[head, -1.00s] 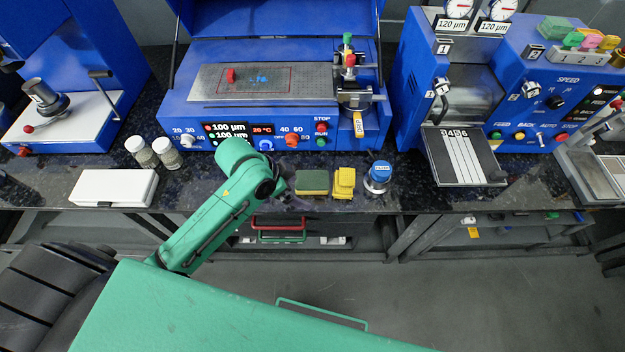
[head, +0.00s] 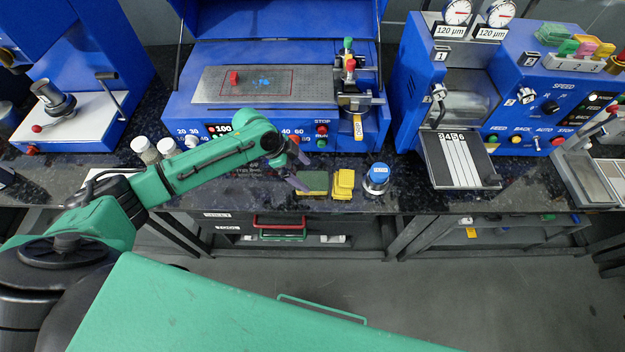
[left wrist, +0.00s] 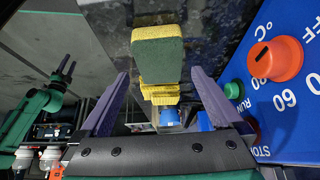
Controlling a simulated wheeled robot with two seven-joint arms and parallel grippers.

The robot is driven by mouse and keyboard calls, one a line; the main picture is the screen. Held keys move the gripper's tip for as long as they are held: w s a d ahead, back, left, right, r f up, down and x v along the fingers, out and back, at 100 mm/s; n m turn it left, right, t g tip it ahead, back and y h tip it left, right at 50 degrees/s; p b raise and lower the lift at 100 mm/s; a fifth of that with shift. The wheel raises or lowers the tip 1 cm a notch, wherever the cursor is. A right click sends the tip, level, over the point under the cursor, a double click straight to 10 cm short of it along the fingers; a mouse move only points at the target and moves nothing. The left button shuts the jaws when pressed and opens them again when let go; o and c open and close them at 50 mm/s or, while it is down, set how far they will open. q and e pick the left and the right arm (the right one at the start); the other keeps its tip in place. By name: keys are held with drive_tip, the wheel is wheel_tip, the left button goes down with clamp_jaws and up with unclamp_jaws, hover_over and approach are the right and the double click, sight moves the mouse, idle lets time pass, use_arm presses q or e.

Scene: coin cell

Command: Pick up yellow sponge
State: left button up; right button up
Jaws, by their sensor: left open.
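A sponge with a green top and yellow sides (head: 313,184) lies near the front edge of the dark worktop. It also shows in the left wrist view (left wrist: 158,58), between and beyond the finger tips. A yellow item (head: 343,184) of stepped shape lies just right of it and shows behind it in the left wrist view (left wrist: 160,95). My left gripper (head: 299,172) is open and empty, at the sponge's left end. Its two purple fingers (left wrist: 160,78) spread on either side of the sponge, not closed on it. My right gripper (left wrist: 67,68) appears small at the wrist view's left; its opening is unclear.
A blue-capped jar (head: 377,178) stands right of the yellow item. The blue coater machine (head: 275,125) with knobs stands close behind the gripper. Two white-capped jars (head: 146,150) stand to the left. Open worktop lies right of the blue-capped jar.

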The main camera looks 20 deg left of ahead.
sight(312, 180)
use_arm(q)
drive_tip(key=x, duration=0.3)
drive_tip(key=shift+f+p, duration=0.1)
drive_tip(key=shift+p, duration=0.2)
drive_tip(key=shift+d+f, duration=0.2)
drive_tip(key=shift+f, duration=0.2)
drive_tip(key=c, duration=1.2)
drive_tip(key=shift+o, duration=0.2)
wheel_tip(312, 180, up, 20)
drive_tip(key=b, duration=0.2)
drive_tip(key=shift+b, duration=0.3)
